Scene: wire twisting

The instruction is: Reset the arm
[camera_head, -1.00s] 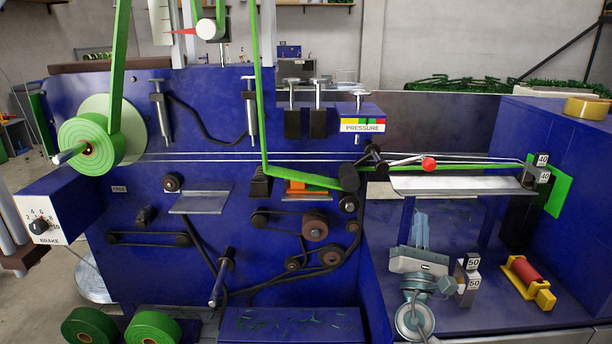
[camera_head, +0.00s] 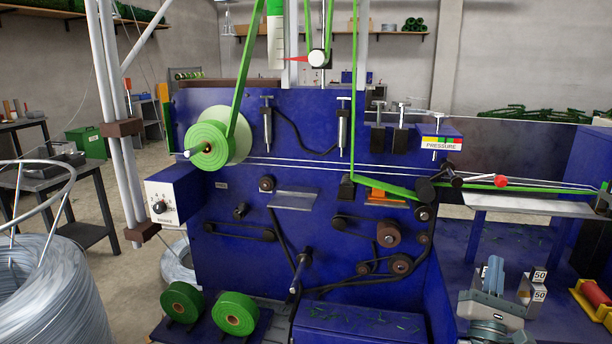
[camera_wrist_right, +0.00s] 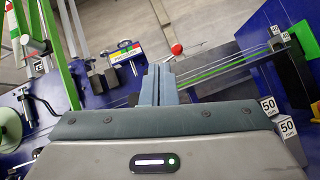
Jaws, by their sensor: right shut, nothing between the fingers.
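My right gripper (camera_head: 493,273) is at the lower right of the head view, in front of the blue machine (camera_head: 240,115). Its fingers point away from me and are shut with nothing between them. In the right wrist view its closed fingers (camera_wrist_right: 158,84) stand in the middle, below the red knob (camera_wrist_right: 176,49). My left gripper is not in view.
Blocks marked 50 (camera_head: 538,285) stand just right of my right gripper, and a red roll in a yellow holder (camera_head: 592,300) lies beyond. Green ribbon rolls (camera_head: 235,313) lie at the machine's foot. A big wire coil (camera_head: 50,290) stands at the left.

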